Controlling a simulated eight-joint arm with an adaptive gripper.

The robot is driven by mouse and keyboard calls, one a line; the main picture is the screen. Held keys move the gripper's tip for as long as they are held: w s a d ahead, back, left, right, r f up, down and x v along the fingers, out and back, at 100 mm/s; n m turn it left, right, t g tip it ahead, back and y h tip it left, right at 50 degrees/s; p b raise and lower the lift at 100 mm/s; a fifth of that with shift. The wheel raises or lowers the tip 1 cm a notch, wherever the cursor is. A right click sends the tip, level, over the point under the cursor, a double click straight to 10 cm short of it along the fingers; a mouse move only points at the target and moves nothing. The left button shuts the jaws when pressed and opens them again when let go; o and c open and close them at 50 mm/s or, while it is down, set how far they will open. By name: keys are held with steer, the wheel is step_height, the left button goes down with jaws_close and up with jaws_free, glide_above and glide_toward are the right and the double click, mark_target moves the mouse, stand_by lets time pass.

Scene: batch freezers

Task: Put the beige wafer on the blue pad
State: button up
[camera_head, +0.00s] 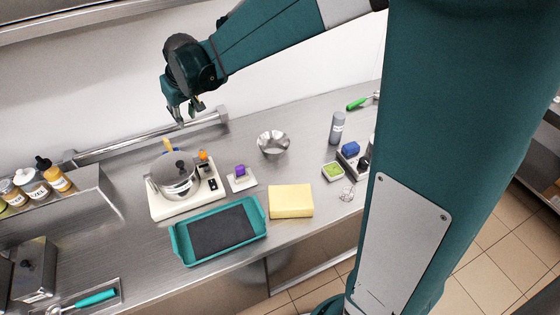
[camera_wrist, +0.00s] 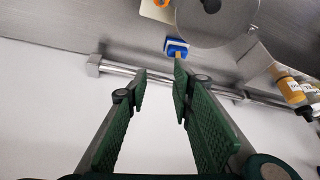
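My gripper (camera_head: 187,112) hangs high over the back of the counter, behind the pot. In the wrist view its two green fingers (camera_wrist: 160,80) are apart with nothing between them. Nothing clearly shows as a beige wafer; the nearest in colour is a pale yellow slab (camera_head: 291,201) on the counter, right of the teal tray. A small blue piece with a white border (camera_wrist: 176,46) lies beyond the fingertips in the wrist view, with a yellow part at it. I cannot tell whether it is the blue pad. A blue block (camera_head: 351,149) sits on a grey device at the right.
A pot (camera_head: 175,175) stands on a white hot plate (camera_head: 160,208). A teal tray (camera_head: 262,229) with a dark mat lies in front. A rail (camera_head: 150,143) runs along the back.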

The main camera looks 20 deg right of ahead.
steer(key=s+d+r+m+t, duration=0.1)
steer(key=s+d+r, duration=0.4)
steer(key=s, duration=0.4)
steer(key=s+d+r+m, duration=0.1)
steer(key=s+d+r, duration=0.2)
steer(key=s+d, duration=0.5)
steer(key=s+d+f, duration=0.1)
steer(key=s+d, duration=0.1)
steer(key=s, duration=0.7)
steer(key=s+d+f+m+t+h, duration=0.1)
steer(key=s+d+f, duration=0.1)
steer(key=s, duration=0.8)
steer(key=shift+d+f+h, duration=0.2)
steer(key=shift+d+h, duration=0.1)
steer(key=shift+d, duration=0.25)
steer(key=shift+f, duration=0.1)
